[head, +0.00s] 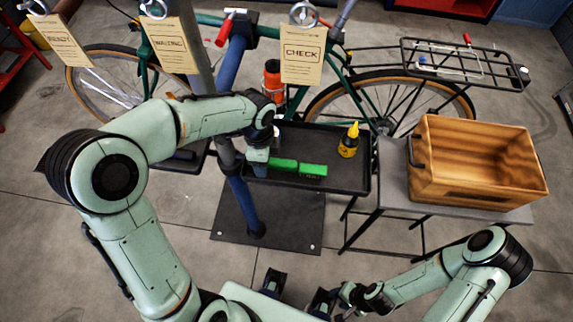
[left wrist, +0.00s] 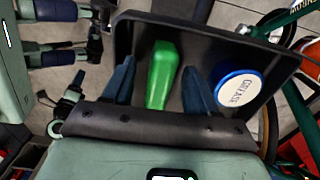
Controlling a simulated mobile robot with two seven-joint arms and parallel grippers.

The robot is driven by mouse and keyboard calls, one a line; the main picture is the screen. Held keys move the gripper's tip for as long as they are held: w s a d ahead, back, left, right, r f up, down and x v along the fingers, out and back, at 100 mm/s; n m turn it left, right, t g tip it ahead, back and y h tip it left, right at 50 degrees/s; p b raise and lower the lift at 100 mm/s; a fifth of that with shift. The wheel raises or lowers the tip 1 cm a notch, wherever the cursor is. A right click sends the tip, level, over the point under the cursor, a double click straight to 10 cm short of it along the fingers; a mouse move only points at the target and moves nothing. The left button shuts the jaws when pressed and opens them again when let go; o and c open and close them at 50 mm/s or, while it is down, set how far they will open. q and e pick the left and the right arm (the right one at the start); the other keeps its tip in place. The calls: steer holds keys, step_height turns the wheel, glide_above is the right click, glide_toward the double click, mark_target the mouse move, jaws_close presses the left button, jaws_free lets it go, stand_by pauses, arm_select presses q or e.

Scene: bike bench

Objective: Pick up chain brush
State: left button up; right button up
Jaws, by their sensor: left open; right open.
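The long green object, which looks like the chain brush (head: 312,171), lies in the dark tray (head: 345,184). In the head view it shows as two green parts with a dark gap between them. My left gripper (head: 259,163) is over the tray's left side, at the green object's left end. In the left wrist view its two blue fingers (left wrist: 158,72) are apart, with the green brush (left wrist: 162,78) between them; I cannot tell if they touch it. My right gripper (head: 298,288) is open and empty at the bottom of the head view, away from the tray.
A grease tub (left wrist: 236,90) stands in the tray beside a left finger. A yellow bottle (head: 349,140) stands at the tray's back right. A wooden crate (head: 480,190) is on a side table to the right. The green bicycle and hanging tags (head: 302,55) are behind.

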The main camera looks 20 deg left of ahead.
arm_select(q)
steer(key=c, duration=1.1)
steer(key=shift+o, duration=0.2)
steer(key=shift+r, duration=0.1)
step_height(320, 180, up, 10)
steer(key=shift+p, duration=0.65)
